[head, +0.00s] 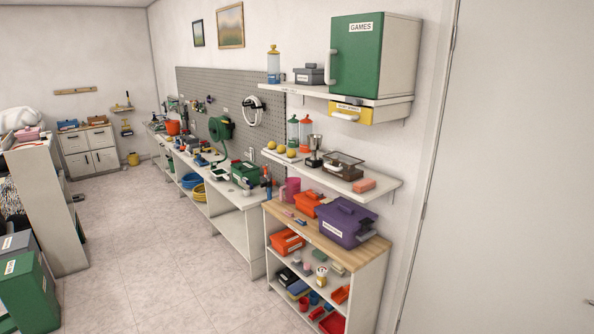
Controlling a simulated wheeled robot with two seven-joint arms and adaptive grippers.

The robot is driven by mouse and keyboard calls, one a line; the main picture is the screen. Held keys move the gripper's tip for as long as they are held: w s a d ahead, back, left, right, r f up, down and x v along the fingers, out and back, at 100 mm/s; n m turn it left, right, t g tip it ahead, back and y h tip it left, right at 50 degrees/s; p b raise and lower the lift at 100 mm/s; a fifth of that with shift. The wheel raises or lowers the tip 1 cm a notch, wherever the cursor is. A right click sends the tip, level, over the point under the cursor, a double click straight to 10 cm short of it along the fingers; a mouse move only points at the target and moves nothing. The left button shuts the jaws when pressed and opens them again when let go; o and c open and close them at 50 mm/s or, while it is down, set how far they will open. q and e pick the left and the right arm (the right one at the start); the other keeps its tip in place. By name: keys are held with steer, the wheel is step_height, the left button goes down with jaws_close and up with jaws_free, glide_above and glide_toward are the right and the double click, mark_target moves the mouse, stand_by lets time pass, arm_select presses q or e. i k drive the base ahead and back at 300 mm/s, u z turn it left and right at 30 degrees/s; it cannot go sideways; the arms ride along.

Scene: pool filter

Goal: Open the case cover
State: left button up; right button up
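Several closed cases are in the head view, and I cannot tell which one is the task's case. A large purple case (345,223) with a lid and top handle sits on the wooden top at the right. An orange case (307,203) stands beside it, and another orange case (287,242) is on the shelf below. A green case (245,174) stands on the long bench. A grey case (309,75) is on the upper shelf. Their labels are too small to read. Neither of my grippers is in view.
A green-fronted cabinet labelled GAMES (367,55) stands on the upper wall shelf. The wooden-topped unit (377,246) adjoins the long white bench (237,233). A white cabinet (61,222) and green bin (28,292) stand left. The tiled floor (150,235) between is clear.

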mark_target(328, 165)
steer(key=u, duration=0.75)
steer(key=i, duration=2.25)
steer(key=z, duration=0.8)
